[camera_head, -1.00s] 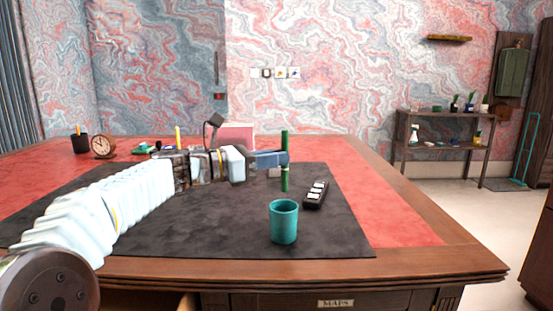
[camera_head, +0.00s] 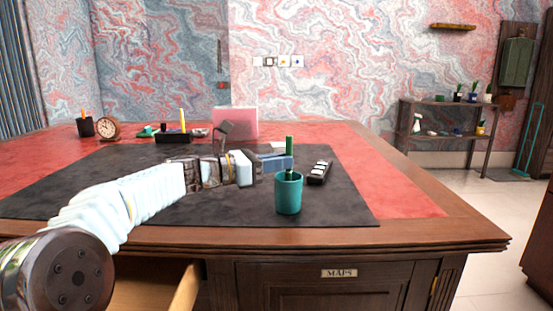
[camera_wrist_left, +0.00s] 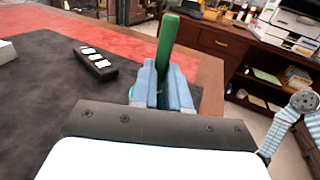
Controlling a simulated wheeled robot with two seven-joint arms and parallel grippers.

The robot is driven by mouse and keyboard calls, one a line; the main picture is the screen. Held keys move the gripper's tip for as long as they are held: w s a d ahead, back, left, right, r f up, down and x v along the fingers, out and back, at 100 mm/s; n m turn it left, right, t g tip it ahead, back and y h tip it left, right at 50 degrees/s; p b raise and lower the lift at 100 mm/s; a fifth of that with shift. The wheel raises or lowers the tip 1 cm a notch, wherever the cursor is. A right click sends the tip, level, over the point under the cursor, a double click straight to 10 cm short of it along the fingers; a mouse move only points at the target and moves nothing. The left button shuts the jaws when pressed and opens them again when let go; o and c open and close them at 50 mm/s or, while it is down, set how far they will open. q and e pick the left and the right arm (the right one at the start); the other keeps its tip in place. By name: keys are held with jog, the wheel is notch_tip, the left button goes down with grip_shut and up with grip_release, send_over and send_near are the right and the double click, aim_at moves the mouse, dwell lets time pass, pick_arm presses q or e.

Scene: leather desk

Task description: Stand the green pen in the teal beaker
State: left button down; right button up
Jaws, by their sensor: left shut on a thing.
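The green pen (camera_head: 289,144) is upright between the fingers of my left gripper (camera_head: 282,163), which is shut on it. In the left wrist view the pen (camera_wrist_left: 168,40) rises from between the blue fingers (camera_wrist_left: 163,90). The teal beaker (camera_head: 288,195) stands upright on the dark desk mat, just in front of and below the gripper in the head view. The pen's lower end is hidden by the beaker, so I cannot tell whether it is inside or behind it.
A black holder with white pieces (camera_head: 319,172) lies right of the beaker; it also shows in the wrist view (camera_wrist_left: 95,62). A clock (camera_head: 108,128), an orange-topped cup (camera_head: 86,127) and a pink box (camera_head: 236,122) stand farther back. The mat (camera_head: 215,207) is bare left of the beaker.

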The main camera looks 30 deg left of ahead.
pick_arm(q)
jog(key=shift+f, duration=0.2)
jog(key=c, duration=1)
grip_release()
jog(key=shift+c, duration=0.2)
jog(key=v, duration=1.3)
jog(key=shift+s+a, duration=0.3)
